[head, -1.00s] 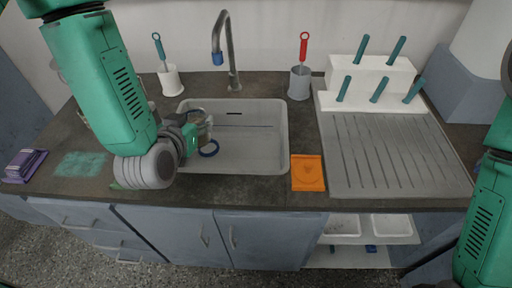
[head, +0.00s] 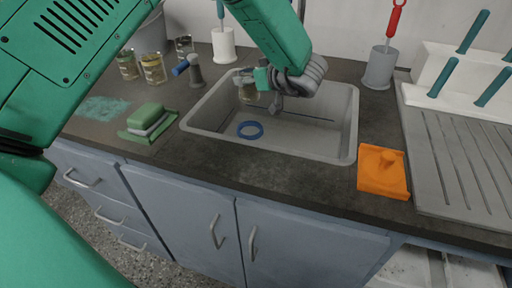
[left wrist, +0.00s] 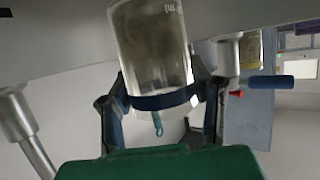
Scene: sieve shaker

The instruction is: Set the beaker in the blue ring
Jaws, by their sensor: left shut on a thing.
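My left gripper (head: 262,82) is shut on a glass beaker (head: 248,92) and holds it over the left part of the sink. The beaker also shows between the fingers in the left wrist view (left wrist: 150,45), with a dark blue band crossing it. The blue ring (head: 250,130) lies in the sink, below the beaker in the head view and apart from it. The ring looks empty. My right gripper is out of view.
The grey sink (head: 357,120) has raised walls. The front counter is clear.

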